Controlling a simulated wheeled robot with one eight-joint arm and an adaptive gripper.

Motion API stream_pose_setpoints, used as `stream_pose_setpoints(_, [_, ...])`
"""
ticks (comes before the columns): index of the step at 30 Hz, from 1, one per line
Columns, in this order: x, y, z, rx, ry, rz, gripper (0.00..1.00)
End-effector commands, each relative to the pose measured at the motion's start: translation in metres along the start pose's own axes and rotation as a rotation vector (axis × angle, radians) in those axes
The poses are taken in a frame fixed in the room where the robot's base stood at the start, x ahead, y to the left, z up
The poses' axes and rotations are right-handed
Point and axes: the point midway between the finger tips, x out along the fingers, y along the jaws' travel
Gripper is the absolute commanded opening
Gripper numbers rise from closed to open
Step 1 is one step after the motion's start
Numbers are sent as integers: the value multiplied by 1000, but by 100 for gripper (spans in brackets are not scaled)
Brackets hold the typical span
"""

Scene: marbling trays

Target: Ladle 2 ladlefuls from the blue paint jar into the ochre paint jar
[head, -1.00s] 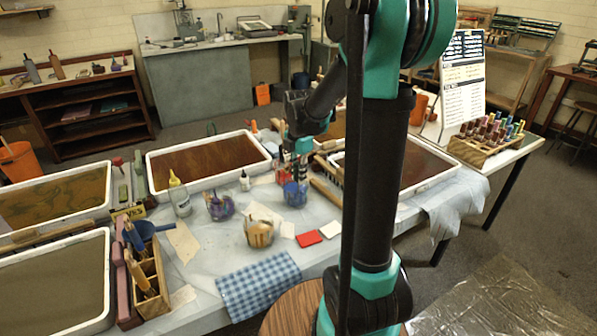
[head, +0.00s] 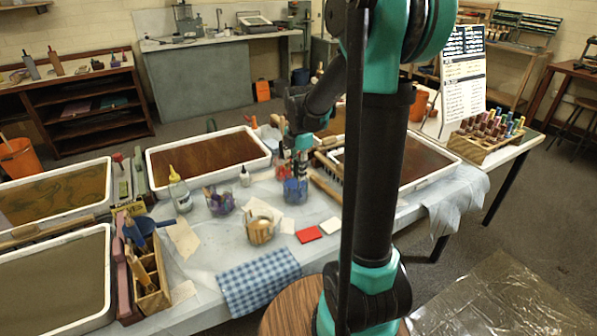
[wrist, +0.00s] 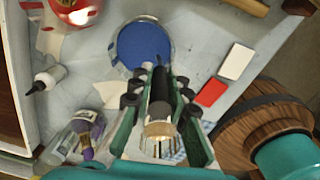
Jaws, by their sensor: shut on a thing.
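The blue paint jar (head: 295,191) stands on the covered table, and its round blue surface shows in the wrist view (wrist: 140,42). My gripper (head: 301,165) is just above it, shut on the dark handle of the ladle (wrist: 160,92). The handle's far end overlaps the near edge of the blue paint in the wrist view. The ladle's bowl is hidden, so I cannot tell whether it is in the paint. The ochre paint jar (head: 261,231) stands nearer and to the left of the blue jar. In the wrist view it shows partly behind my fingers (wrist: 160,142).
A small white bottle (head: 245,178) stands behind. Red (head: 308,234) and white (head: 330,225) cards lie to the right. A checked cloth (head: 258,281) lies in front.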

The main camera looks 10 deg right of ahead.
Motion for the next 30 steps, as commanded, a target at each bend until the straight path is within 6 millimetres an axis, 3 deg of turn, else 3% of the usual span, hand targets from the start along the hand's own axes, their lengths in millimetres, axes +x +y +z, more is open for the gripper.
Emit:
stream_pose_setpoints(10, [-3,0,0,0,0,0,0])
stream_pose_setpoints(30, [-35,0,0,0,0,0,0])
